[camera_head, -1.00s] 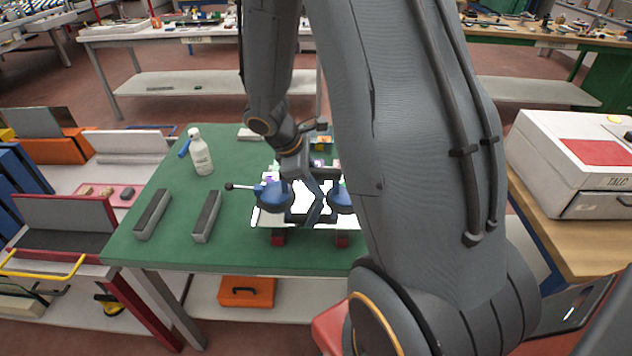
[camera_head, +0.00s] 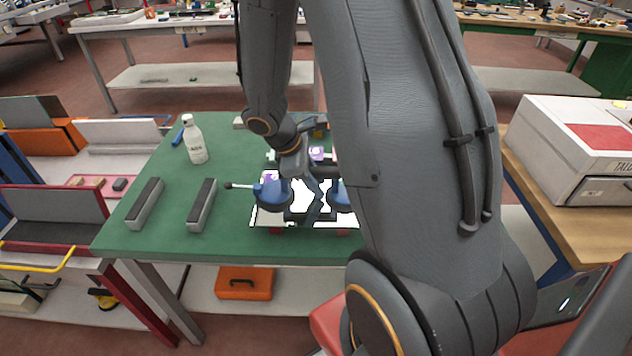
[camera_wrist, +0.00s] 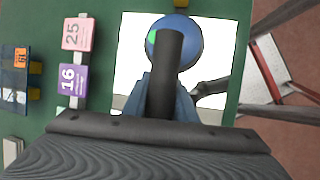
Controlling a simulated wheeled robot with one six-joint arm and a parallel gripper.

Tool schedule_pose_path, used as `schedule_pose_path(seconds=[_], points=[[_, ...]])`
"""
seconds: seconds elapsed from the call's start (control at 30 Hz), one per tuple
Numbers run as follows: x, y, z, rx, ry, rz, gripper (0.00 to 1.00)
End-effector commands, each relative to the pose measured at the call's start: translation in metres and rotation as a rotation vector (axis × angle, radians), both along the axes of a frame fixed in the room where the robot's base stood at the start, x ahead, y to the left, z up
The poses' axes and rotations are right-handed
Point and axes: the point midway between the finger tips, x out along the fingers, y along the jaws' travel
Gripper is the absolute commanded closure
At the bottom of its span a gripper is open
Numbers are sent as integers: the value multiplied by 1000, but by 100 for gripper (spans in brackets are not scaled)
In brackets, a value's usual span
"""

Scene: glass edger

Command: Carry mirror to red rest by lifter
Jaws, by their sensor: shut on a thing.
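The mirror (camera_head: 265,217) shows as a bright white sheet over the near middle of the green table. It also shows in the wrist view (camera_wrist: 220,60). A lifter with blue suction cups (camera_head: 274,196) sits on its face; one cup shows in the wrist view (camera_wrist: 190,40). My gripper (camera_head: 312,203) is shut on the lifter's dark handle (camera_wrist: 166,75), between the cups. Small red blocks (camera_head: 275,231) show under the mirror's near edge; I cannot tell whether they touch it. A red-framed rest (camera_head: 50,197) with a dark bed stands at far left. My arm hides the mirror's right side.
On the green table (camera_head: 150,235) are two grey bars (camera_head: 145,203) (camera_head: 202,205), a white bottle (camera_head: 194,142) and number cards (camera_wrist: 73,80). An orange box (camera_head: 244,283) sits on the shelf below. White and orange rests stand behind the red one. A white case (camera_head: 570,140) is at right.

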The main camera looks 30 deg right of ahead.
Motion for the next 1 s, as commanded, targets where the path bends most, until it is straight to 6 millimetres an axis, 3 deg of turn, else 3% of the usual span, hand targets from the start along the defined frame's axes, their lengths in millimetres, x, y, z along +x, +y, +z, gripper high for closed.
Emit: schedule_pose_path(seconds=[1.0], points=[[1,0,-5,-1,-2,0,100]])
